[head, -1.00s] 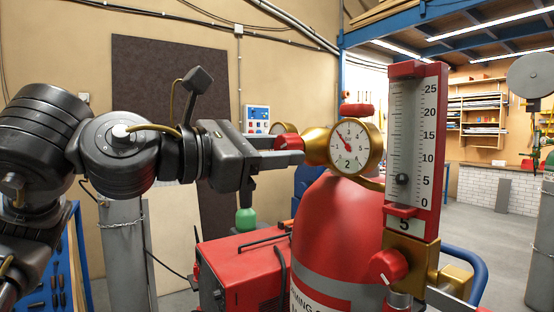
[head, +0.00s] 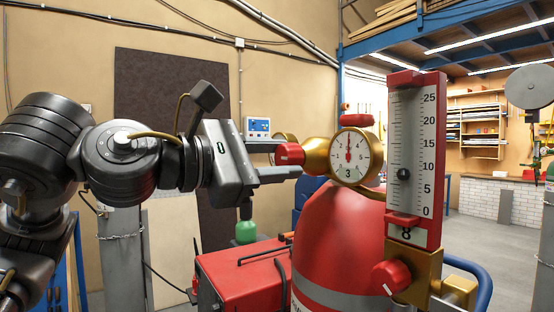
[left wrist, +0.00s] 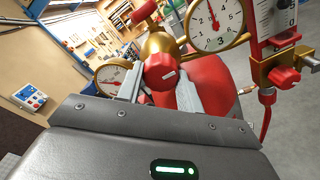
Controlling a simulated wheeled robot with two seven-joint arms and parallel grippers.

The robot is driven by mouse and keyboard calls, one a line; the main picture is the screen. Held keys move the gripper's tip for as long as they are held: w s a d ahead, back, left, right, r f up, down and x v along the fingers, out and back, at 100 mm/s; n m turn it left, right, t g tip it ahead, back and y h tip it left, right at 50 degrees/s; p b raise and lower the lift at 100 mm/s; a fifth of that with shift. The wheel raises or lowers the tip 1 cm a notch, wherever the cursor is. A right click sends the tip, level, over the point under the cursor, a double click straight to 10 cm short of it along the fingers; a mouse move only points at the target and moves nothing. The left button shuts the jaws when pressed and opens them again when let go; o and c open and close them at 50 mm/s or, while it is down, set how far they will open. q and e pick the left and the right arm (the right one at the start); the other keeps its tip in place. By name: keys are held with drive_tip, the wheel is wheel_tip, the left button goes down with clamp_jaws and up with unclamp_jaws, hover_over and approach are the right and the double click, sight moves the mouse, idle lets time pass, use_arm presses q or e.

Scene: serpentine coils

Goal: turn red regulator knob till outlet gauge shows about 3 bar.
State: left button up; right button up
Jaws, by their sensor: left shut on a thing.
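The red regulator knob (head: 289,154) sits on the left side of the brass regulator (head: 317,156). My left gripper (head: 288,159) is shut on the knob, one finger on each side. The left wrist view shows the knob (left wrist: 159,72) between both fingers, its white mark pointing right. The outlet gauge (head: 356,157) faces me; its needle points almost straight up and its small window reads 3. The gauge also shows in the left wrist view (left wrist: 215,24). My right gripper is not in view.
A second gauge (left wrist: 112,77) is partly hidden behind the gripper. A tall flow meter (head: 414,155) stands right of the outlet gauge, its window reading 8, with another red knob (head: 391,277) below. The red cylinder (head: 342,235) stands underneath. A red machine (head: 240,272) is lower left.

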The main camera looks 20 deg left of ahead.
use_arm(q)
drive_tip(key=o, duration=1)
drive_tip(key=b+v, duration=0.3)
drive_tip(key=v, duration=0.8)
drive_tip(key=shift+d, duration=0.1)
